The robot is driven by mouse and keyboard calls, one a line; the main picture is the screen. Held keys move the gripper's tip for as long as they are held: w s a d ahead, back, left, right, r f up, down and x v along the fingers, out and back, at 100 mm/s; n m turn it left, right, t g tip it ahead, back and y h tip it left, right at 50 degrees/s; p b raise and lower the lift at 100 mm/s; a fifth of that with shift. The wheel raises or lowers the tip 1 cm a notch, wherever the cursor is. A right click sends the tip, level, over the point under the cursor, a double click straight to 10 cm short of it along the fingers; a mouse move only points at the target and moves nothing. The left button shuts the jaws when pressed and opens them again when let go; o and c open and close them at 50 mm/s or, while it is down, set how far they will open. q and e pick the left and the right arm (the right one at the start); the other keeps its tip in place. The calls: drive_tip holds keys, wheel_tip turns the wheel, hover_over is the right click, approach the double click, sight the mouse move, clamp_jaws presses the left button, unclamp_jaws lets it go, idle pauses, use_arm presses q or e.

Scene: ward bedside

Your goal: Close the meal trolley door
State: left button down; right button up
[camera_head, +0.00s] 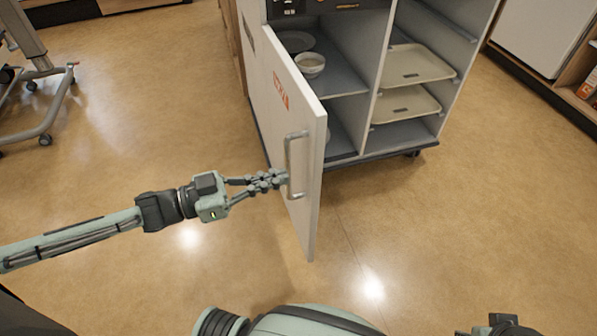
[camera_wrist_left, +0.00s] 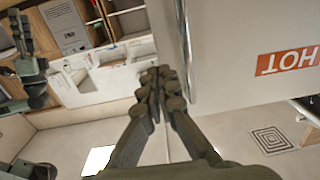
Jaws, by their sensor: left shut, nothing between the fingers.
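The meal trolley (camera_head: 350,80) stands at the top middle of the head view. Its white door (camera_head: 270,115) is swung open toward me, hinged on the trolley's left side. A grey bar handle (camera_head: 297,165) is on the door's outer face near its free edge. My left gripper (camera_head: 283,178) is shut and empty, its tips close to the handle; I cannot tell whether they touch. In the left wrist view the shut fingers (camera_wrist_left: 160,75) point past the handle bar (camera_wrist_left: 184,50), beside the door face (camera_wrist_left: 250,30) with its upside-down HOT label.
Inside the trolley are a bowl (camera_head: 310,64), a dark plate (camera_head: 295,41) and beige trays (camera_head: 413,65) on the right. A wheeled stand (camera_head: 45,110) is at the left. Floor (camera_head: 450,230) is clear in front and to the right.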

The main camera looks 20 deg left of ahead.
sight(313, 169)
use_arm(q)
drive_tip(key=x, duration=0.4)
drive_tip(key=shift+w+d, duration=0.1)
drive_tip(key=shift+d, duration=0.15)
drive_tip(key=shift+w+d, duration=0.1)
drive_tip(key=shift+d, duration=0.1)
